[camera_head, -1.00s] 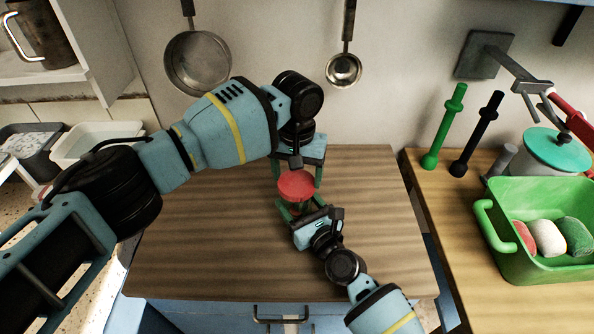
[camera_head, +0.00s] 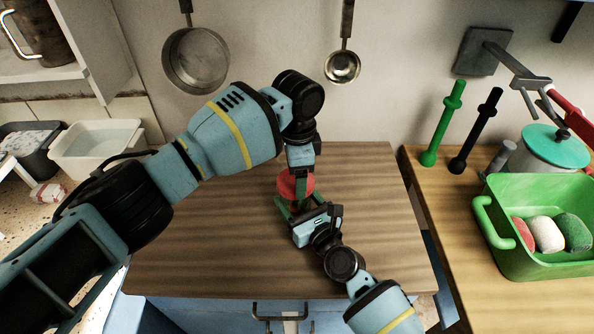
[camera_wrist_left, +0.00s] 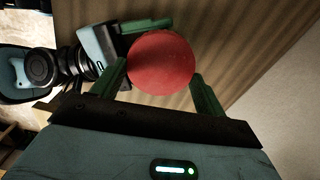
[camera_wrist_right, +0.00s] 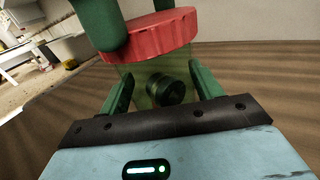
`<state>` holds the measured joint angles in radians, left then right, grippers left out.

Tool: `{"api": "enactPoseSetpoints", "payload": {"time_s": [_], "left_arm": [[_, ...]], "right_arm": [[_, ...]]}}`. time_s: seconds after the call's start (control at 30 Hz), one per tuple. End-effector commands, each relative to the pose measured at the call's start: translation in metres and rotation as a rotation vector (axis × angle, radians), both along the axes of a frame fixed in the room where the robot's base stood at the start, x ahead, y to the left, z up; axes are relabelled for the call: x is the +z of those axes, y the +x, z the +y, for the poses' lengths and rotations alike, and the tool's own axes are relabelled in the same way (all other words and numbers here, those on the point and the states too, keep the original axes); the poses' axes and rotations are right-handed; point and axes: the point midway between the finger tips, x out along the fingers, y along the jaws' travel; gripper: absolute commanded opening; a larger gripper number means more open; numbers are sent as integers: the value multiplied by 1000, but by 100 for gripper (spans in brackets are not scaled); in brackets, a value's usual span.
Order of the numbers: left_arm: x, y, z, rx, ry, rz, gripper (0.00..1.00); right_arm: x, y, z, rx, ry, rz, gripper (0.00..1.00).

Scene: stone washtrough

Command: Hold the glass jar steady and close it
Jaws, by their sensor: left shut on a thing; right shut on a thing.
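The red round lid (camera_head: 286,186) is on top of the glass jar, above the middle of the wooden worktop. My left gripper (camera_head: 299,180) reaches down from above and is shut on the lid's sides; the lid fills the space between its fingers in the left wrist view (camera_wrist_left: 160,62). The clear greenish jar (camera_wrist_right: 143,78) stands upright below the lid. A dark round thing (camera_wrist_right: 166,90) shows in or through its glass. My right gripper (camera_head: 296,207) is shut around the jar body from the front. Whether the lid is fully seated cannot be told.
The wooden worktop (camera_head: 200,240) is otherwise clear. A green basin (camera_head: 486,230) with several coloured rolls stands on the right counter, near a teal-lidded pot (camera_head: 548,150). A pan (camera_head: 196,60) and a ladle (camera_head: 342,67) hang on the back wall.

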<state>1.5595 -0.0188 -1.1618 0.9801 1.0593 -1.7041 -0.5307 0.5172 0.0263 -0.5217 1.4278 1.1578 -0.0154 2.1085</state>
Motion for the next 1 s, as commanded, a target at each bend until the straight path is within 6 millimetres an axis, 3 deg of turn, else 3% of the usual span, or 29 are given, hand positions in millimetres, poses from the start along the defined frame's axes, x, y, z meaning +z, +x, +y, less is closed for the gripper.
{"api": "enactPoseSetpoints", "payload": {"time_s": [1.0], "left_arm": [[0, -5, 4, -1706, -1, 0, 55]], "right_arm": [[-1, 0, 0, 0, -1, 1, 1]]}}
